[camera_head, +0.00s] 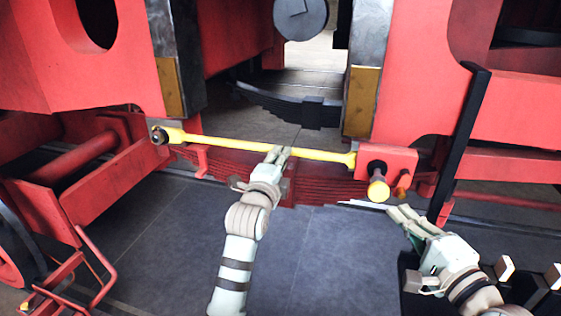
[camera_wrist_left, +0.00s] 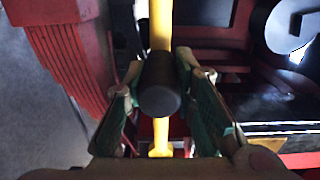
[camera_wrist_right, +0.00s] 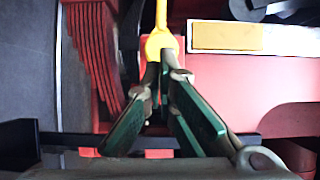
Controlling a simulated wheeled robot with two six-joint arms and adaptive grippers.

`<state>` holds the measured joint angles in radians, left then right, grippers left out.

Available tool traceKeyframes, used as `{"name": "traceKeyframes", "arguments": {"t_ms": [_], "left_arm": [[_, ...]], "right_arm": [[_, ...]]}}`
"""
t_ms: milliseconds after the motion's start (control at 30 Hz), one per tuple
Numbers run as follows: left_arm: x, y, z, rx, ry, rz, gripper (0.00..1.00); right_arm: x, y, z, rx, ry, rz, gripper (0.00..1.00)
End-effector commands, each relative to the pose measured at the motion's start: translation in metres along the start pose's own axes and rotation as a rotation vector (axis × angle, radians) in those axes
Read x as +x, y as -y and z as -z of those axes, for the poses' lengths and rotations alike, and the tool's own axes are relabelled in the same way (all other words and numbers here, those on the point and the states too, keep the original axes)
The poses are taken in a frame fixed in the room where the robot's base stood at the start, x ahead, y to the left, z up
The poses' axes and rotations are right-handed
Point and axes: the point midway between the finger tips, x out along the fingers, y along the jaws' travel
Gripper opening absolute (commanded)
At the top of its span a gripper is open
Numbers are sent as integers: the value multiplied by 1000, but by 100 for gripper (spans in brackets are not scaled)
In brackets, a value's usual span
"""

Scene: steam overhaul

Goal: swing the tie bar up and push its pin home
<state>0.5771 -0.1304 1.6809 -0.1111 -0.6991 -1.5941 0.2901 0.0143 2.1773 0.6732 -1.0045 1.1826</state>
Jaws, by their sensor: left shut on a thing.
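The yellow tie bar (camera_head: 225,144) runs nearly level between the two red frame sides, its left eye on a pivot. Its right end reaches the red block. My left gripper (camera_head: 277,153) is shut on the bar's middle; in the left wrist view a black sleeve (camera_wrist_left: 160,88) on the bar sits between the fingers. The pin, with a yellow head (camera_head: 378,188), sticks out of the front of the red block (camera_head: 398,160). My right gripper (camera_head: 402,211) is empty, just below and right of the pin head. Its fingertips lie close together in the right wrist view (camera_wrist_right: 164,72).
A dark red leaf spring (camera_head: 240,168) lies behind and below the bar. A black upright bar (camera_head: 462,140) stands right of the block. A black holder with pale-topped pieces (camera_head: 505,268) is at the lower right. Grey floor in front is clear.

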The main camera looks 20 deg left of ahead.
Motion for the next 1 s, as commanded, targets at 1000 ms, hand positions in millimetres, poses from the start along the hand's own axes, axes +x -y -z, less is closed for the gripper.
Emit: {"name": "traceKeyframes", "arguments": {"t_ms": [1000], "left_arm": [[0, 13, -1, 0, 2, 31, 0]], "right_arm": [[39, 3, -1, 0, 0, 0, 0]]}}
